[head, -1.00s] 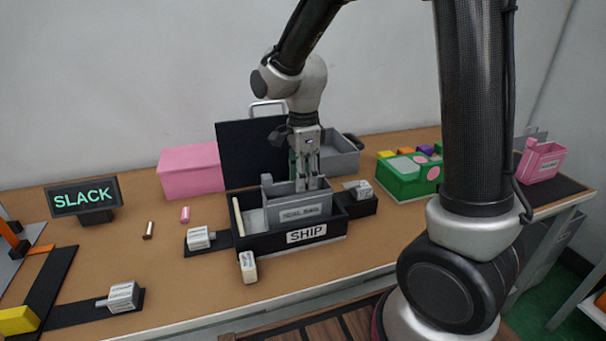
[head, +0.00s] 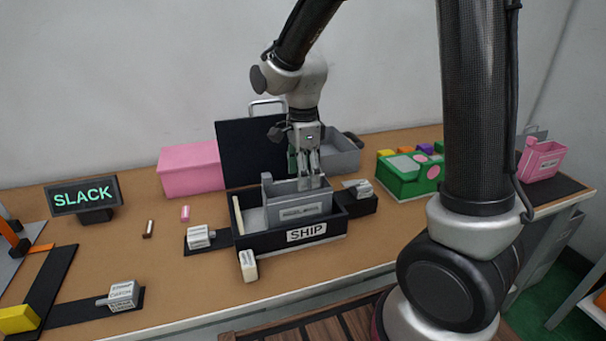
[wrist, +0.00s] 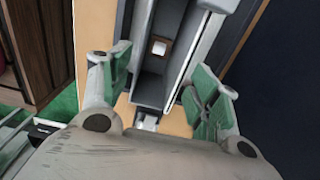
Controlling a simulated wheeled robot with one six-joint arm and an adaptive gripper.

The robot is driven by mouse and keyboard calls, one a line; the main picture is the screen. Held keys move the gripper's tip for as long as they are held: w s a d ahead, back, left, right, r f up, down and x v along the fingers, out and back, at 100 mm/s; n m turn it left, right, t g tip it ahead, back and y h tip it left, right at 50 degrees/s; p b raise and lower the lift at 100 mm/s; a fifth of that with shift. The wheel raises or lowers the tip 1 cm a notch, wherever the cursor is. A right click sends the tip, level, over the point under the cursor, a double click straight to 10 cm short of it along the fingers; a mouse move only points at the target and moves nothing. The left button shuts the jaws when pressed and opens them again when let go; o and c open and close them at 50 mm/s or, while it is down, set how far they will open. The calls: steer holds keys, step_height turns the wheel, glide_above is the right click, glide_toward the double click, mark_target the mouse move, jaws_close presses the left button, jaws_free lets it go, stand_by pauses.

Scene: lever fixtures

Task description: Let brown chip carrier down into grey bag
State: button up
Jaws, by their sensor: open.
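The grey bag (head: 304,206) is an open-topped, box-like holder with a label on its front, standing in the black SHIP crate (head: 262,243). In the wrist view, a small brown piece with a white face, which looks like the brown chip carrier (wrist: 160,47), lies down inside the grey bag (wrist: 150,88). The head view hides this piece behind the bag's walls. My gripper (head: 310,175) is over the bag's opening, pointing down. In the wrist view, the green-padded fingers of my gripper (wrist: 160,76) are spread apart with nothing between them.
A similar small brown piece with a light top (head: 148,230) and a pink one (head: 185,213) stand on the table to the left. A cream block (head: 248,266) is at the crate's front. The raised black lid (head: 240,152) and a grey tray (head: 340,155) are behind.

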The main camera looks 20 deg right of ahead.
step_height(320, 180, up, 11)
steer(key=s+d+r+n+t, duration=0.3)
steer(key=s+d+n+t, duration=0.1)
steer(key=s+d+n, duration=1.1)
steer(key=s+n, duration=0.3)
steer(key=s, duration=0.1)
steer(key=shift+d, duration=0.2)
